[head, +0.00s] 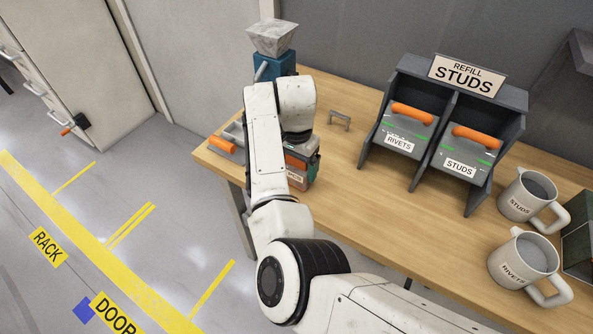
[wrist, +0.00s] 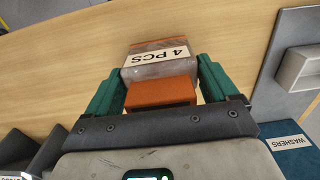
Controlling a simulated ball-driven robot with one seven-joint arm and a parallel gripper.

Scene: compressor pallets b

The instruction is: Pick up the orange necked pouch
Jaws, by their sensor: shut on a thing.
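The orange necked pouch (wrist: 161,93) shows in the wrist view, with an orange part nearest me, a grey body and a white label reading "4 PCS". My gripper (wrist: 162,70) has its green fingers on both sides of the pouch and is shut on it. In the head view the pouch (head: 293,161) is partly hidden behind my arm, and a green finger of my gripper (head: 313,166) shows at its right. I cannot tell whether the pouch touches the table.
On the wooden table (head: 345,155), a blue stand with a grey hopper (head: 272,37) is behind my arm. A small bracket (head: 340,120), the studs and rivets refill bins (head: 440,125) and two labelled jugs (head: 525,193) are to the right. An orange handle (head: 221,145) is at left.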

